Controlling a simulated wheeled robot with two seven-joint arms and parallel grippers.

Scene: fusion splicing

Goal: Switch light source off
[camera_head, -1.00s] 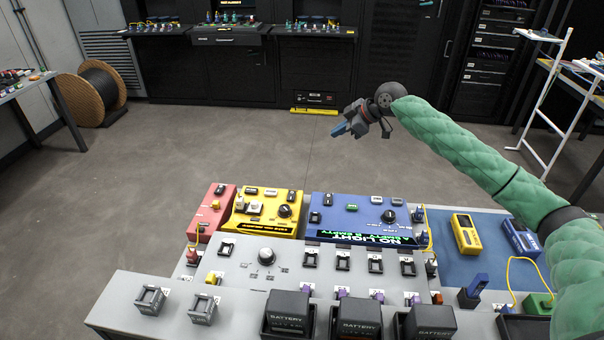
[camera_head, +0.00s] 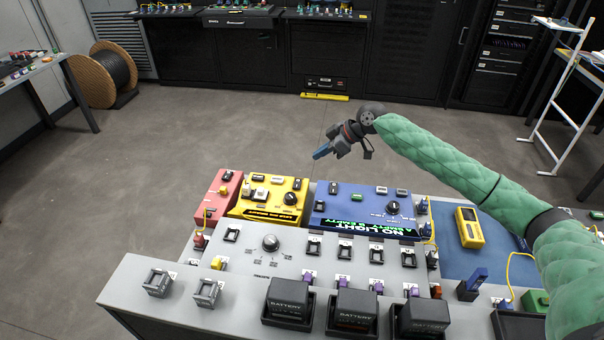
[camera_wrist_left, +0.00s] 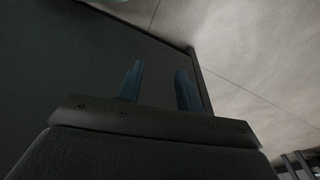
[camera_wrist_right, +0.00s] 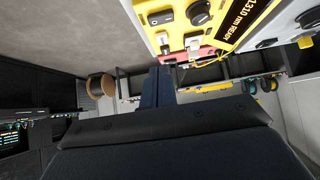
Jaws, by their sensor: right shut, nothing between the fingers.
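My right gripper (camera_head: 322,152) is shut and empty, in the air behind and above the boxes, touching nothing. Its fingers are together in the right wrist view (camera_wrist_right: 158,85). My left gripper (camera_wrist_left: 158,88) shows two separated fingers with nothing between them; it is outside the head view.
The blue box (camera_head: 370,204) shows "NO LIGHT". The red box (camera_head: 215,200) is at the left. The grey console (camera_head: 200,262) carries switches, a knob and battery blocks (camera_head: 290,298) in front. A yellow handheld device (camera_head: 468,228) lies on the blue mat. Open floor lies behind.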

